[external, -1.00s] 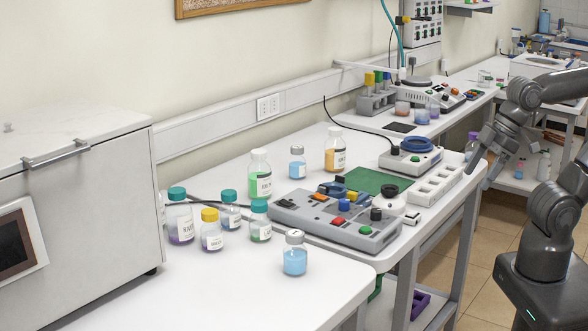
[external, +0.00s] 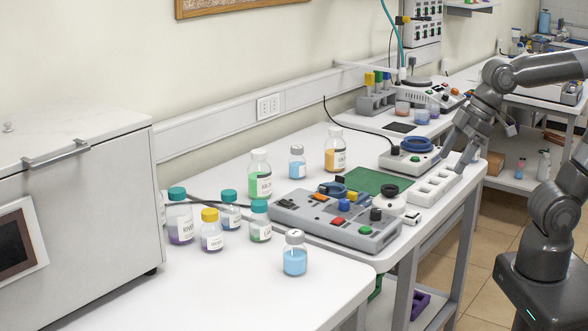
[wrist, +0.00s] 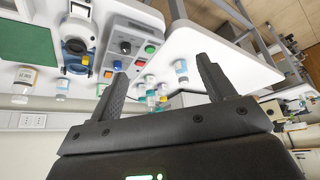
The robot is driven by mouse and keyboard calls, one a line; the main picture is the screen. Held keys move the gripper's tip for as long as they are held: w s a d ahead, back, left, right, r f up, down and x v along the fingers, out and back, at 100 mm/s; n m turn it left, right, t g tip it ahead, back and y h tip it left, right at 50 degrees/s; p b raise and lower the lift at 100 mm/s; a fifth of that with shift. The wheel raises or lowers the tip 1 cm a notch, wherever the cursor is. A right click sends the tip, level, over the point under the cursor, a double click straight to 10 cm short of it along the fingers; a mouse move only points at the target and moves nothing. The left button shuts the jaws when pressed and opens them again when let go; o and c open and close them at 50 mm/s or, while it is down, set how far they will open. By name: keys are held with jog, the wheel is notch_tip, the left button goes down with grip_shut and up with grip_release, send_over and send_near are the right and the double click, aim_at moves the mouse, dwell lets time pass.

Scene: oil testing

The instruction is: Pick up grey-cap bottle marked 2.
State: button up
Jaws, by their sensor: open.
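Two grey-cap bottles with blue liquid show in the external view. The front grey-cap bottle (external: 295,257) stands upright near the table's front edge; the back grey-cap bottle (external: 297,163) stands upright behind the control box. The marks on their caps are too small to read, so I cannot tell which is marked 2. A grey-cap bottle (wrist: 181,69) also shows between the fingers' directions in the wrist view, some way off. My gripper (external: 457,158) is open and empty above the right end of the table, well right of both bottles. Its fingers also show in the wrist view (wrist: 161,75).
A grey control box (external: 335,222) lies between my gripper and the front bottle. Teal-cap bottles (external: 180,218), a yellow-cap bottle (external: 211,230), a green-liquid bottle (external: 260,180) and an orange-liquid bottle (external: 335,152) stand around. The front left tabletop is clear.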

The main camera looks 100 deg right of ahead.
jog(key=w+d+r, duration=0.3)
jog(key=w+d, duration=0.5)
jog(key=w, duration=0.4)
jog(key=m+h, duration=0.1)
jog(key=m, duration=0.1)
send_over(294, 159)
jog(key=s+d, duration=0.2)
jog(key=s, duration=0.3)
jog(key=f, duration=1.3)
jog(key=shift+w+a+f, duration=0.2)
jog(key=shift+f, duration=0.1)
jog(key=x, duration=0.4)
jog(key=shift+w+f, duration=0.15)
jog(key=shift+f, duration=0.1)
jog(key=x, duration=0.5)
jog(key=shift+a+f, duration=0.35)
jog(key=shift+a, duration=0.05)
jog(key=shift+c, duration=0.5)
